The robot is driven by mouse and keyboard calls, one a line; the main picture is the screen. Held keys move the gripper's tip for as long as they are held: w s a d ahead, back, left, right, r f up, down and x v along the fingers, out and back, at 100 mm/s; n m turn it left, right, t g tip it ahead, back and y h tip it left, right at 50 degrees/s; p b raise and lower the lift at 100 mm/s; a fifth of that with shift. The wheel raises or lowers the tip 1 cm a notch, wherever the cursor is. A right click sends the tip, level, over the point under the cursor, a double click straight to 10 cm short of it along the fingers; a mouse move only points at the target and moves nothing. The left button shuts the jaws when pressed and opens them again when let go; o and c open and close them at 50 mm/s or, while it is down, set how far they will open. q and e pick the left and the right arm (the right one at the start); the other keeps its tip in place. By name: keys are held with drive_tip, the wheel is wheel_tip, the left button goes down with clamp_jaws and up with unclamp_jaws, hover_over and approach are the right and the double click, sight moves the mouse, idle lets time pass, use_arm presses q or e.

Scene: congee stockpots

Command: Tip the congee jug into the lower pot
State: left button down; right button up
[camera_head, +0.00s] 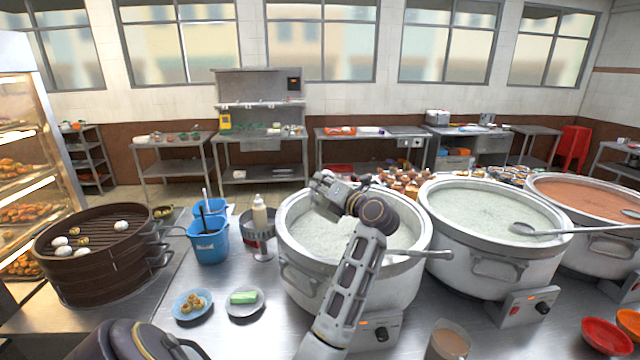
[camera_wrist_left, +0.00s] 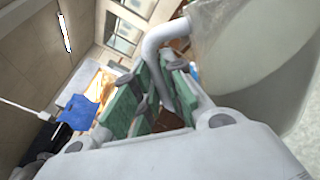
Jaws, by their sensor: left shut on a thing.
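My left gripper (camera_head: 326,190) is over the left pot (camera_head: 300,262), near its far rim. In the left wrist view the green-padded fingers (camera_wrist_left: 155,92) are closed around the curved handle of a white jug (camera_wrist_left: 250,50). My arm and gripper hide the jug in the head view, so I cannot tell its tilt or whether anything flows. The left pot holds pale congee, its surface well below the rim. The middle pot (camera_head: 470,268) holds pale congee closer to its rim. The right pot (camera_head: 590,254) holds orange-brown congee. My right gripper is not in view.
A ladle handle (camera_head: 405,252) crosses the left pot's right rim; another ladle (camera_head: 525,229) lies over the middle pot. A sauce bottle (camera_head: 260,215), blue bucket (camera_head: 208,240) and steamer (camera_head: 95,270) stand left. Small plates (camera_head: 245,313) and a drink glass (camera_head: 448,342) are in front.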

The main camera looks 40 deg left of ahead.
sight(331, 176)
use_arm(q)
drive_tip(key=shift+r, duration=0.2)
drive_tip(key=shift+w+r+m+p, duration=0.15)
drive_tip(key=shift+m+p, duration=0.15)
drive_tip(key=shift+p, duration=0.2)
drive_tip(key=shift+w+r+m+p, duration=0.1)
drive_tip(key=shift+w+m+p, duration=0.2)
drive_tip(key=shift+p, duration=0.35)
drive_tip(key=shift+d+r+p, duration=0.1)
drive_tip(key=shift+p, duration=0.2)
drive_tip(key=shift+w+r+m+p, duration=0.1)
drive_tip(key=shift+w+m+p, duration=0.15)
drive_tip(key=shift+m+p, duration=0.25)
drive_tip(key=shift+w+d+m, duration=0.15)
drive_tip(key=shift+w+m, duration=0.4)
drive_tip(key=shift+m, duration=0.05)
drive_tip(key=shift+w+d+m, duration=0.15)
drive_tip(key=shift+w+m, duration=0.55)
drive_tip(key=shift+w, duration=0.1)
